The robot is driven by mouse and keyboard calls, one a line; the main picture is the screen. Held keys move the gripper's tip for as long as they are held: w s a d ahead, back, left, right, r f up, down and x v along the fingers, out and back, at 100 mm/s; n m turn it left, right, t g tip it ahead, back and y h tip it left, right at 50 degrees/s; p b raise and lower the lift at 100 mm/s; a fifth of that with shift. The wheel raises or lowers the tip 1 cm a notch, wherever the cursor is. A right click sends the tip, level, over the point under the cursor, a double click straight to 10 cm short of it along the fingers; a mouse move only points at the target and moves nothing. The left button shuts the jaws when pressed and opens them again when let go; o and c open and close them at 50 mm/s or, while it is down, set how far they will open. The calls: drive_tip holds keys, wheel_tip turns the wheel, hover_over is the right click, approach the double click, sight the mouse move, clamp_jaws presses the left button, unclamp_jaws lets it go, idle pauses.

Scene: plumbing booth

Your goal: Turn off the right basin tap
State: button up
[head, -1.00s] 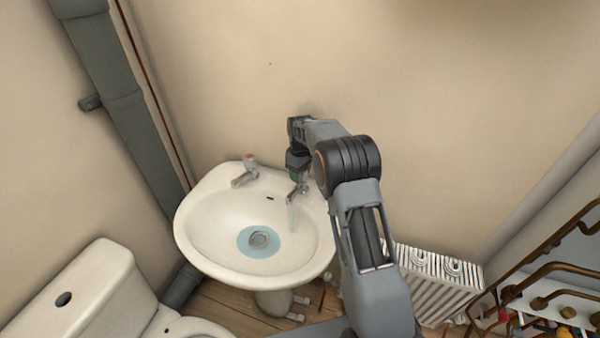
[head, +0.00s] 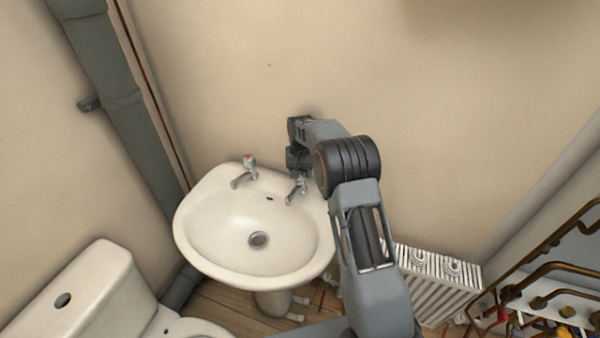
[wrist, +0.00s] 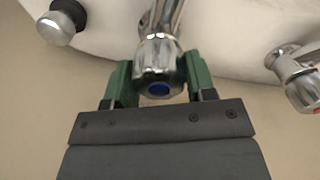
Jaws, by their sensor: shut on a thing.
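The right basin tap (head: 297,189) is chrome and stands at the back right of the white basin (head: 200,250). In the wrist view the chrome tap (wrist: 159,50) has a blue disc on its handle. My gripper (wrist: 158,82) has its two green fingers on either side of that handle and is shut on it. In the head view my gripper (head: 298,162) is at the tap, partly hidden by my arm. No water stream shows from the spout, and the basin bowl looks empty around its drain.
The left tap (head: 246,172), with a red mark, stands at the basin's back left. A toilet (head: 90,295) is at the lower left and a white radiator (head: 435,285) at the right. The beige wall is close behind the taps. Copper pipes (head: 550,270) are at the far right.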

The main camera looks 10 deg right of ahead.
drive_tip(key=shift+m, duration=1)
drive_tip(key=o, duration=0.9)
wheel_tip(320, 180, up, 14)
drive_tip(key=shift+f, duration=0.1)
idle(0.3)
